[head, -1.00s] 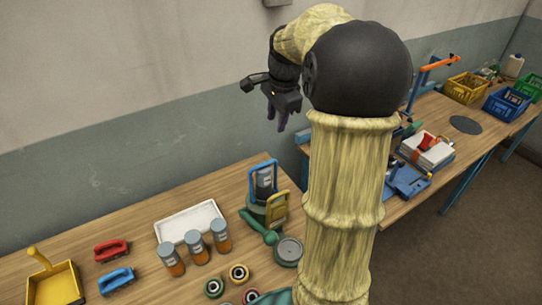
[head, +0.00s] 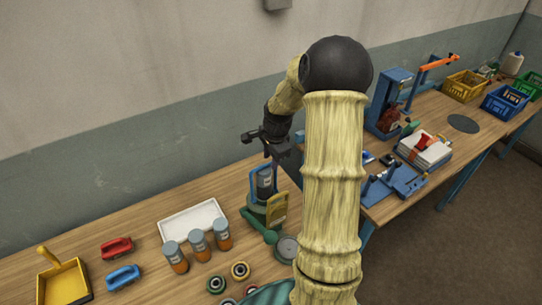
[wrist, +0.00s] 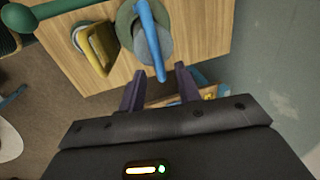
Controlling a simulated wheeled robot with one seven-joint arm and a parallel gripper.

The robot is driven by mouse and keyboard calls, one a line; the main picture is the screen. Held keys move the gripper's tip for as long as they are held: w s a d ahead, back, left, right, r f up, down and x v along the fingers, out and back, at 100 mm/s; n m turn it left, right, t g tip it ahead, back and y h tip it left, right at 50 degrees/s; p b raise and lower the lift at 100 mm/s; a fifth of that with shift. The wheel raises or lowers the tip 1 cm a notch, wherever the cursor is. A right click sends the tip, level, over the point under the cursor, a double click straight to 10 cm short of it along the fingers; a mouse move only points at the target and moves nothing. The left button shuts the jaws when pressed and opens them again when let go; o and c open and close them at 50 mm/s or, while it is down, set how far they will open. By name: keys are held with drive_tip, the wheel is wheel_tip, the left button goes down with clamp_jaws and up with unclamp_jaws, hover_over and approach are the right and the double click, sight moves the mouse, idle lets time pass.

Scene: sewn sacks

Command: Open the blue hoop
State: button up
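The blue hoop (head: 254,182) stands upright on a green fixture (head: 257,214) on the near wooden table, around a grey cylinder (head: 265,183). In the wrist view the blue hoop (wrist: 150,38) runs as a long bar across the grey cylinder, its lower end close to the gap between my fingertips. My gripper (head: 273,158) is just above the hoop's top in the head view. In the wrist view my gripper's two dark fingers (wrist: 160,76) are apart with nothing held between them. Whether a finger touches the hoop cannot be told.
A yellow frame (head: 277,208) stands right beside the hoop, and a green lever (head: 258,229) reaches left in front. Orange jars (head: 199,243), a white tray (head: 192,218) and small rings (head: 240,270) lie nearby. The wall is close behind. A second table (head: 440,120) stands right.

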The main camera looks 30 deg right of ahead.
drive_tip(key=shift+w+f, duration=0.1)
drive_tip(key=shift+f, duration=0.35)
drive_tip(key=shift+c, duration=0.3)
clamp_jaws()
